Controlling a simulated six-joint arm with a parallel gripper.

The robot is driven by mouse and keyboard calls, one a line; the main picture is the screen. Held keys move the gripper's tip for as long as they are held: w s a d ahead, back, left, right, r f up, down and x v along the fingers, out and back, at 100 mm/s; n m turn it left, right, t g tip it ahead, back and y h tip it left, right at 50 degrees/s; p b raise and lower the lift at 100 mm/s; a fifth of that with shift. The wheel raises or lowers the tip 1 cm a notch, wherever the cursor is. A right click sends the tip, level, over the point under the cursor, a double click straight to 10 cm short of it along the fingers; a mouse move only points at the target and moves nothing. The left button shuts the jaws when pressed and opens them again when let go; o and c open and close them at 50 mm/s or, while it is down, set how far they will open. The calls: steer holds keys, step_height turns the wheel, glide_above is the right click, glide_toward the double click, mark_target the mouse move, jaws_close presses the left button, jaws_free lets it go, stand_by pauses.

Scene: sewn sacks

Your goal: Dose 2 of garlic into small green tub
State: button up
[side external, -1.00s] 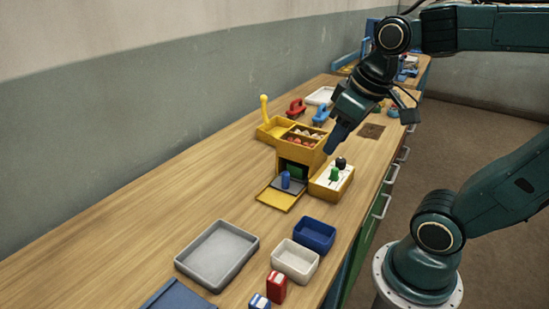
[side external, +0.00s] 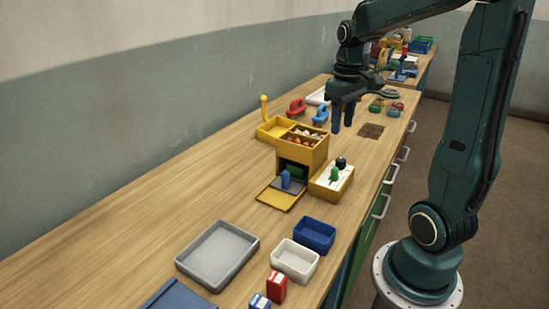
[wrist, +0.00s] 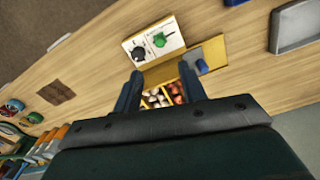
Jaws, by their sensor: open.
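A yellow dispenser box (side external: 305,142) has a divided top holding pale round pieces, likely the garlic (wrist: 153,100), beside red ones (wrist: 177,92). A dark green shape (side external: 294,170) shows in its front opening; I cannot tell if it is the small green tub. A blue knob (side external: 285,180) stands on the tray in front. A side panel (side external: 331,182) carries a green knob (side external: 334,174) and a black knob (side external: 341,162). My gripper (side external: 342,124) is open and empty, pointing down above and behind the box. In the wrist view its fingers (wrist: 161,90) frame the divided top.
A grey tray (side external: 217,255), a white bin (side external: 295,260) and a blue bin (side external: 314,236) stand nearer the camera. Red (side external: 296,107) and blue (side external: 321,114) handled items lie behind the box. The bench left of the box is clear.

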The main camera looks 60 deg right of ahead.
mark_target(336, 169)
steer(key=shift+f, duration=0.15)
step_height(336, 169, down, 14)
steer(key=shift+r, duration=0.25)
stand_by(0.6)
jaws_close()
